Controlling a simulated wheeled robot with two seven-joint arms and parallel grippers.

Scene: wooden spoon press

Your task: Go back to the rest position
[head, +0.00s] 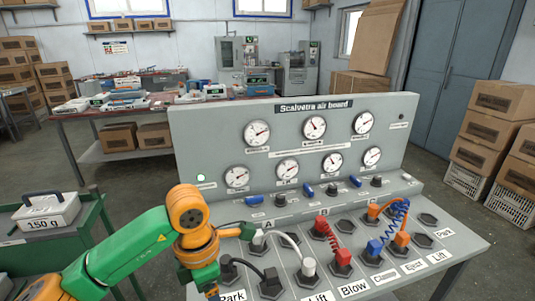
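My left arm comes in from the lower left, green and orange, and bends at an orange joint over the left end of the grey air board (187,150). The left hand region (211,291) hangs at the bottom edge, beside the front-left sockets; its fingers are not clear. An orange and green part of the arm also reaches right, close to the white hose (288,238). I cannot tell whether it touches anything. My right gripper is not in view. A black hose (247,264), a red coiled hose (330,236), a blue coiled hose (390,232) and an orange hose (380,208) sit in the board's sockets.
The board carries several gauges (257,133), blue valve levers (309,191) and a lit green lamp (201,177). A green cart (85,240) with a white 150 g box (47,211) stands at left. Cardboard boxes (490,130) are stacked at right. Grey floor shows behind the board.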

